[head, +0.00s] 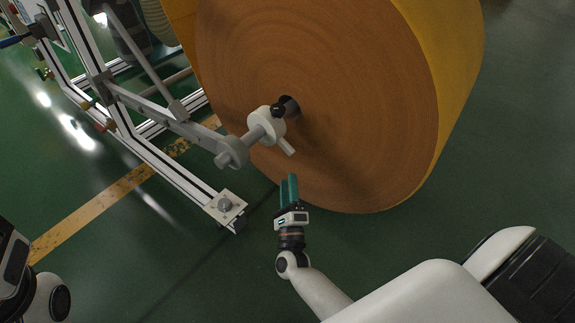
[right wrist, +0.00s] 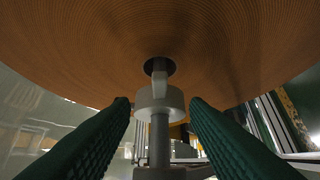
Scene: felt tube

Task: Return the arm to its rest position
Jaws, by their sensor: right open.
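My right gripper (head: 288,188) is open and empty in the head view, with green fingers, in front of the lower part of a large orange-brown roll (head: 330,90). In the right wrist view its two green fingers (right wrist: 160,125) stand apart. Between and beyond them shows a grey shaft with a white collar (right wrist: 160,102) that leads to the dark hole in the roll's core. In the head view the white collar (head: 267,121) with a short handle sits on the shaft, up and left of the gripper. My left gripper is not visible; only part of that arm shows at lower left.
A metal frame (head: 165,165) with aluminium rails stands left of the roll, its foot (head: 228,206) close to my right gripper. A yellow line (head: 100,205) runs along the green floor (head: 170,260). Open floor lies in front of the frame.

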